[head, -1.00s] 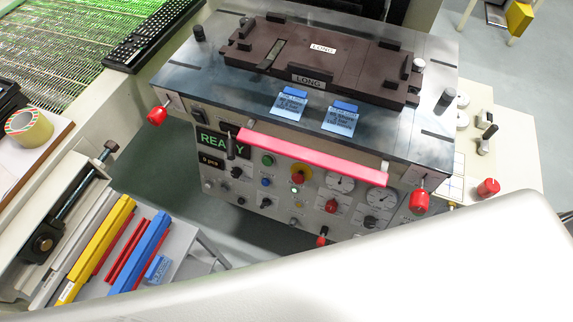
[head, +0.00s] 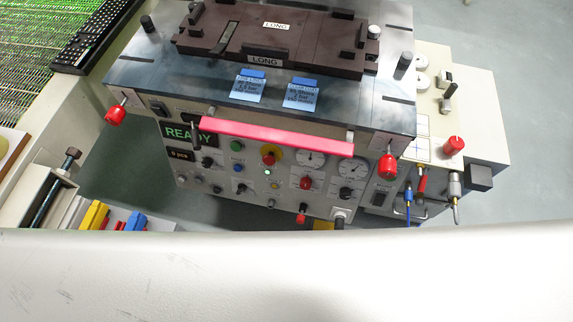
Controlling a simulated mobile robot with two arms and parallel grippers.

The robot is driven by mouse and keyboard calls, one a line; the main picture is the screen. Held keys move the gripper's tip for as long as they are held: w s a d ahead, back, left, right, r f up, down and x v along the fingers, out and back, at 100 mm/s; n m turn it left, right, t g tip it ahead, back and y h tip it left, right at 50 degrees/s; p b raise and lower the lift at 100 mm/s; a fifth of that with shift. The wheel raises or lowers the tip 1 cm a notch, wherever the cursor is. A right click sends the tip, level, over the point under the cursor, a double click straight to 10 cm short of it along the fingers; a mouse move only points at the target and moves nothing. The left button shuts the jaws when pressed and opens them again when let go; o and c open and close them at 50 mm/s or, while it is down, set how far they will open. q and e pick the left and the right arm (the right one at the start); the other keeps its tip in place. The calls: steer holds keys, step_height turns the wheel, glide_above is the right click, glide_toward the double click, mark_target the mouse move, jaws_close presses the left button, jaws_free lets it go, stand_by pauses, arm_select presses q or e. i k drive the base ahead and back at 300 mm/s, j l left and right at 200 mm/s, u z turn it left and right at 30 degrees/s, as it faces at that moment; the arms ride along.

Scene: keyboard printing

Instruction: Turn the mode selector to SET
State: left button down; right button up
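The control panel (head: 222,178) is on the front of the machine, below its dark top plate. It carries a display reading READY (head: 184,135), a smaller display reading 0 pcs (head: 181,155) and several black knobs. One black knob (head: 208,162) is right of the small display, another (head: 240,190) is lower down. The labels are too small to read, so I cannot tell which knob is the mode selector or where it points. Neither gripper is in view. A large pale surface, which may be part of my own body, covers the bottom of the picture.
A pink bar (head: 275,135) runs across the panel's upper front. A red button on yellow (head: 268,157) and gauges (head: 310,161) are below it. Red knobs (head: 115,115) (head: 387,167) stick out at the plate's corners. A brown fixture marked LONG (head: 340,52) lies on top.

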mark_target(242, 187)
steer(key=k+l, duration=0.25)
steer(key=k, duration=0.25)
steer(key=k+l, duration=0.25)
steer(key=k, duration=0.3)
steer(key=k+l, duration=0.2)
steer(key=k, duration=0.3)
